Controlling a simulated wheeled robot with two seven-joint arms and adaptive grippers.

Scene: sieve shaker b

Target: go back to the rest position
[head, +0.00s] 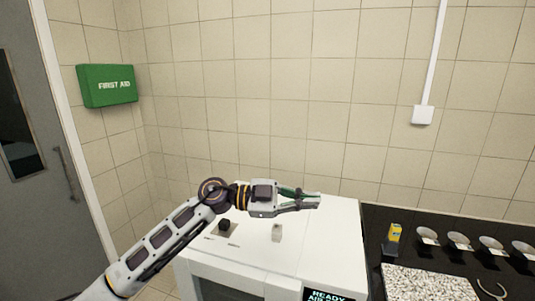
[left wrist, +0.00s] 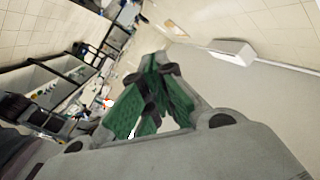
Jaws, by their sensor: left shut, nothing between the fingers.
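My left gripper (head: 318,200) reaches in from the left in the head view, over the top of a white machine (head: 320,238). Its fingers point right and hold nothing. In the left wrist view its green-padded fingers (left wrist: 155,110) come together, shut and empty. My right gripper is not in view.
A green first aid box (head: 106,86) hangs on the tiled wall. A grey door (head: 45,150) is at the left.

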